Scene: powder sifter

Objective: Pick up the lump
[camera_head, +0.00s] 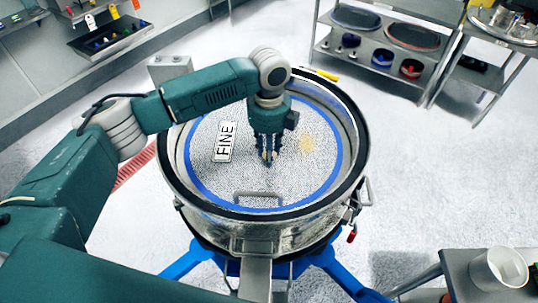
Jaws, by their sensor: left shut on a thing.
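My left gripper (268,158) reaches down over the round sifter (352,160) from above. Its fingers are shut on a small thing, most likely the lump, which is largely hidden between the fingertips. The fingertips are over the middle of the speckled mesh (215,175); I cannot tell whether they touch it. A pale yellowish patch (307,144) shows on the mesh just right of the gripper. My right gripper is not in view.
The mesh has a blue ring, a "FINE" label (226,141) and a handle (258,197). The sifter's raised dark rim surrounds it. A table with a white container (499,268) stands at lower right. A metal rack (385,42) stands at the back right.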

